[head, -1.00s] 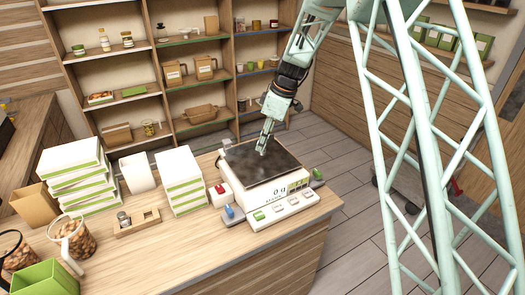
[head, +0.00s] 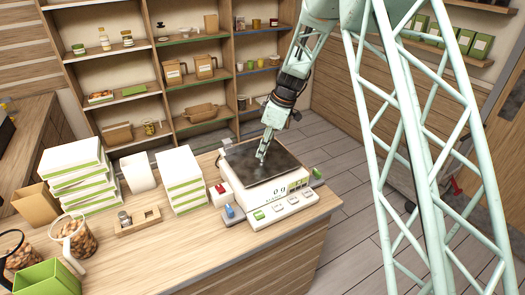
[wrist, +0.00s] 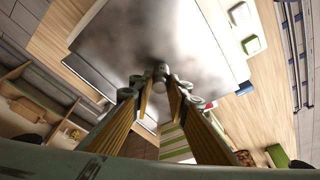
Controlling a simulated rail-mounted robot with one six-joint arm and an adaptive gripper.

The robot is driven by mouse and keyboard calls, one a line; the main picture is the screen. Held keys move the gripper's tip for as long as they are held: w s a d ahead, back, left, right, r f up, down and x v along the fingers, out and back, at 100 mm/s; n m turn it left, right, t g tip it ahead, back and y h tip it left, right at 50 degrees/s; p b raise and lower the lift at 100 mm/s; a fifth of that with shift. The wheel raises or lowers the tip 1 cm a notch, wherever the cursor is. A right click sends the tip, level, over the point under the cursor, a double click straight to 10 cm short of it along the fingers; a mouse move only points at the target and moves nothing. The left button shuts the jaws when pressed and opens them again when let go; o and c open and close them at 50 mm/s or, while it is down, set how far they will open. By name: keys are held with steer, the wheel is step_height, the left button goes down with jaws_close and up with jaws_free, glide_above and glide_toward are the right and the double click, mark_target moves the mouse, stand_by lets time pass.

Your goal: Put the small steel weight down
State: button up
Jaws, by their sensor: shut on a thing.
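The small steel weight (wrist: 160,71) is a little grey cylinder between the fingertips of my gripper (wrist: 160,84) in the wrist view. My gripper is shut on it. In the head view my gripper (head: 261,158) points down over the dark plate of the weighing scale (head: 262,196), and the weight is too small to make out there. The fingertips are at or just above the plate; I cannot tell whether the weight touches it. The scale's display seems to read 0 g.
A wooden weight holder (head: 137,223) with another metal weight stands on the counter left of the scale. A small red and white box (head: 219,195) and a blue item (head: 230,213) are close to the scale. Stacks of white boxes (head: 181,181) stand further left.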

steer(key=shift+f, duration=0.1)
steer(key=o, duration=0.9)
steer(key=shift+b+v, duration=0.65)
steer(key=shift+v, duration=5.45)
steer(key=shift+s, duration=0.1)
